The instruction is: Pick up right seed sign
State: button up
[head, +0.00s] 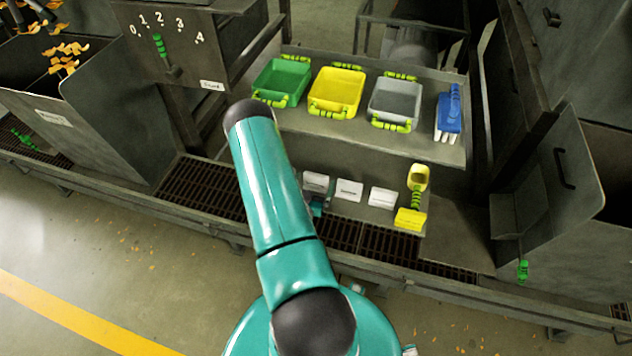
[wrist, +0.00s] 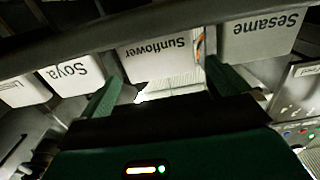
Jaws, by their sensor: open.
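Three white seed signs stand in a row on the low ledge in the head view: left (head: 316,182), middle (head: 349,190) and right (head: 382,198). My gripper (head: 319,206) is low in front of the left one, partly hidden by my arm. In the wrist view my gripper (wrist: 163,88) is open and empty. The Sesame sign (wrist: 262,36) is to the right, the Soya sign (wrist: 72,76) to the left, and a cut-off sign (wrist: 22,90) is farther left.
Green (head: 283,80), yellow (head: 337,92) and grey (head: 396,103) bins and a blue brush (head: 449,112) sit on the upper shelf. Floor grating (head: 390,246) runs in front.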

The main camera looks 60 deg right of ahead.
aim_at(315, 178)
jog(key=d, duration=0.3)
jog(key=shift+w+d+r, duration=0.1)
jog(key=shift+w, duration=0.2)
jog(key=c, duration=1)
jog(key=shift+r, duration=0.2)
